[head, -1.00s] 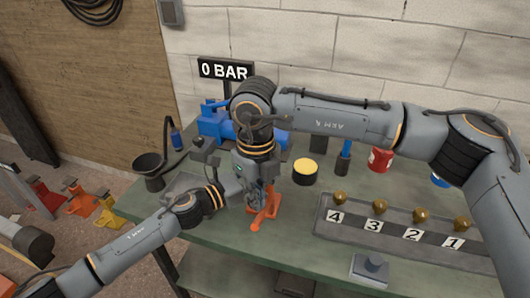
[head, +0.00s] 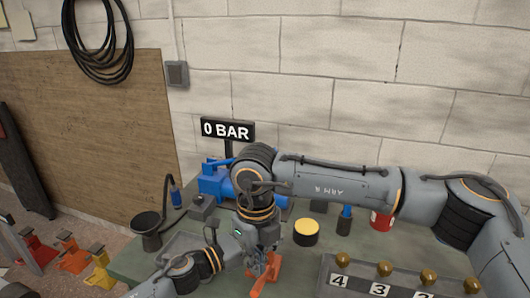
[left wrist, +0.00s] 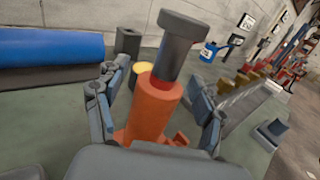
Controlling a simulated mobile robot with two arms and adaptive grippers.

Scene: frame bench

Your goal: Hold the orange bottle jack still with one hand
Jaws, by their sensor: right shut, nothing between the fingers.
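The orange bottle jack (head: 272,268) stands at the front of the green bench in the head view, partly hidden behind my right gripper (head: 257,264). In the left wrist view the jack (left wrist: 150,108) is upright in the picture, slightly tilted, with a red ring and a thick dark grey top. My left gripper (left wrist: 155,105) is open, one finger on each side of the jack's body, with gaps showing between fingers and jack. My right gripper is shut and empty, pointing down right by the jack; whether it touches cannot be told.
A blue pump (head: 215,184) and the "0 BAR" sign (head: 228,130) stand behind. A yellow-topped black can (head: 306,232) and a black funnel (head: 147,230) are on the bench (head: 130,262). A numbered tray (head: 335,264) with brass pieces lies at right.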

